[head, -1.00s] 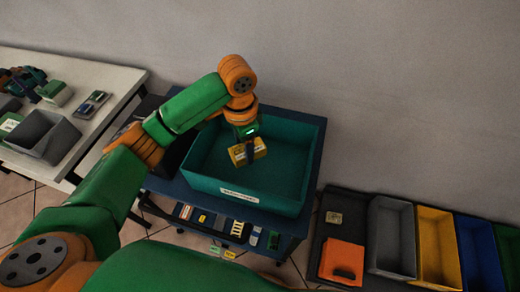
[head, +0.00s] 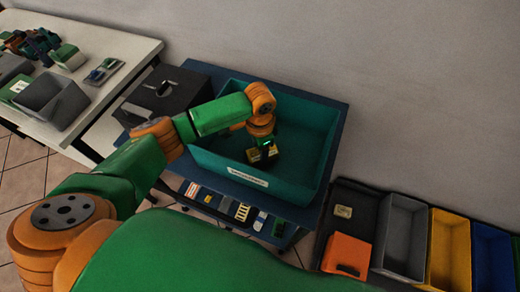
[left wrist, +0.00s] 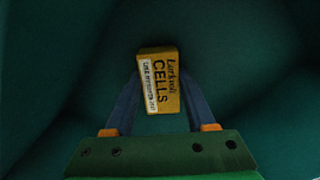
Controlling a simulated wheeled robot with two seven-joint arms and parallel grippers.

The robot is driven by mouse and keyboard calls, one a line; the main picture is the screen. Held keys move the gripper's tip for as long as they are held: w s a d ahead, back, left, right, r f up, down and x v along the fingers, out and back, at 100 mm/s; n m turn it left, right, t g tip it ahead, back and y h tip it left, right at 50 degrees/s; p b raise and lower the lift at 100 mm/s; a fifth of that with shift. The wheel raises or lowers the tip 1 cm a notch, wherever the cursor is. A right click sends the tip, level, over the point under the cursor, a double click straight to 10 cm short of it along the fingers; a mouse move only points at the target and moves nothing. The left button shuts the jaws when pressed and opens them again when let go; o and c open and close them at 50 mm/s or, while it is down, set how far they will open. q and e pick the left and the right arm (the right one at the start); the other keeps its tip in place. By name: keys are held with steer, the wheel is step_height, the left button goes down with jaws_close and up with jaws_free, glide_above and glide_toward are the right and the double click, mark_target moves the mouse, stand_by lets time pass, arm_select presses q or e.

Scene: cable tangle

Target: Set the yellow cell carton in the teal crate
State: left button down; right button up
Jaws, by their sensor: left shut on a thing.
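The yellow cell carton (left wrist: 160,82) sits between the two fingers of my left gripper (left wrist: 158,100) in the left wrist view, with "CELLS" printed on its face. In the head view the left gripper (head: 264,156) is shut on the carton (head: 254,155) and is down inside the teal crate (head: 305,190), within its walls. The teal crate has a white label on its front wall. I cannot tell whether the carton touches the crate floor. My right gripper is not in view.
The crate stands on a dark blue cart (head: 338,115) beside a black box (head: 165,95). A white table (head: 110,45) with a grey bin (head: 52,100) is at the left.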

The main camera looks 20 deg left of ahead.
arm_select(q)
steer(key=shift+f, duration=0.1)
steer(key=shift+c, duration=1.2)
jaws_free()
step_height(320, 180, up, 12)
